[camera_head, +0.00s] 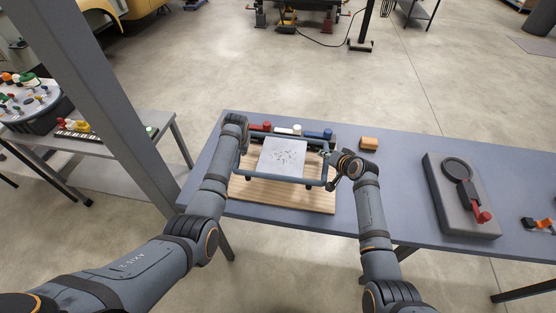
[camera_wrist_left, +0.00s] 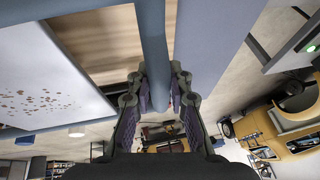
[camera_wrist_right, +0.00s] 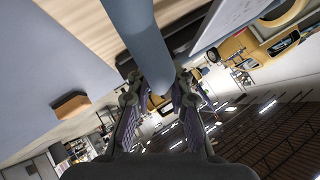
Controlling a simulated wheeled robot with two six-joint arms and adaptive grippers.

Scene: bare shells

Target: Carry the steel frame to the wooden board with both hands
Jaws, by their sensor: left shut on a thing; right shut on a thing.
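The steel frame (camera_head: 280,180) is a blue-grey tubular frame around a white speckled panel (camera_head: 283,157). It is over the far part of the pale wooden board (camera_head: 290,198) on the table and looks roughly level. I cannot tell how high above the board it is. My left gripper (camera_head: 240,143) is shut on the frame's left side tube, which also shows in the left wrist view (camera_wrist_left: 152,45). My right gripper (camera_head: 333,168) is shut on its right side tube, seen in the right wrist view (camera_wrist_right: 145,45). The panel and frame hide part of the board.
Red (camera_head: 261,127), white (camera_head: 290,130) and blue (camera_head: 318,134) pieces stand behind the frame. A small orange-brown block (camera_head: 369,143) lies to the right. Further right is a grey fixture (camera_head: 460,195) with a red-tipped handle. The blue-grey table (camera_head: 400,180) is clear between them. A grey post (camera_head: 95,95) stands at left.

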